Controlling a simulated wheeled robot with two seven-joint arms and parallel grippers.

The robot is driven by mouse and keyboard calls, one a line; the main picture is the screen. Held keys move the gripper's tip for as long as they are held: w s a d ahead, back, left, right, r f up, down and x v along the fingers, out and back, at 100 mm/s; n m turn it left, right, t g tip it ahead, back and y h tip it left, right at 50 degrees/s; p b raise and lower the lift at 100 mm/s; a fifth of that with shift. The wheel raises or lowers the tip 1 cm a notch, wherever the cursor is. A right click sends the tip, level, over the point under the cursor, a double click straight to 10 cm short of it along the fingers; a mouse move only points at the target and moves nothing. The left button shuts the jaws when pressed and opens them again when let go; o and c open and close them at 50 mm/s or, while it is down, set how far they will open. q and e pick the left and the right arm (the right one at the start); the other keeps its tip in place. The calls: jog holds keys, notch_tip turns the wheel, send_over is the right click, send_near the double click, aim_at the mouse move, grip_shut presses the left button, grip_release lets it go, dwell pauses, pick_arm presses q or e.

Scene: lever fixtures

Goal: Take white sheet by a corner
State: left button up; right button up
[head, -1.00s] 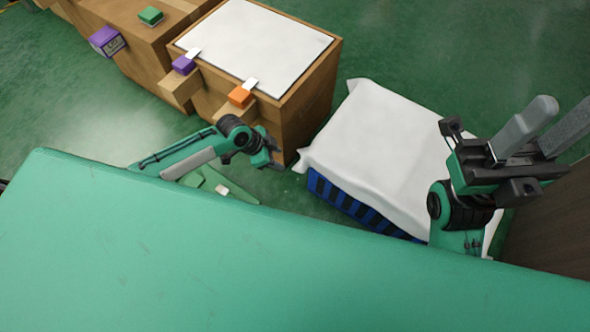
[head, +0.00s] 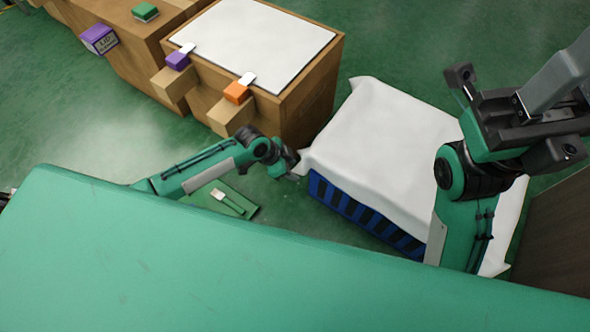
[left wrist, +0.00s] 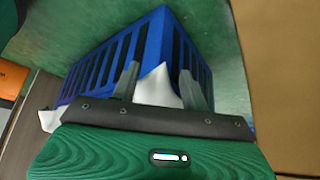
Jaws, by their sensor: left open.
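The white sheet (head: 380,145) lies draped over a blue slatted crate (head: 362,215) in the head view, with its edges and corners hanging over the rim. My left gripper (head: 291,172) is at the sheet's near left corner. In the left wrist view, the white corner (left wrist: 158,88) hangs between the two separated fingers of my left gripper (left wrist: 160,85); I cannot tell whether they touch it. My right gripper (head: 560,85) is raised above the sheet's right side, partly cut off by the picture edge, so its jaw opening is unclear.
Wooden cabinets stand at the upper left, with a white panel (head: 255,45) on top and orange (head: 237,92) and purple (head: 177,61) blocks at their front. A brown surface (head: 560,225) borders the crate at right.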

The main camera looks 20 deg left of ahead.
pick_arm(q)
jog(key=shift+c, duration=0.3)
grip_shut()
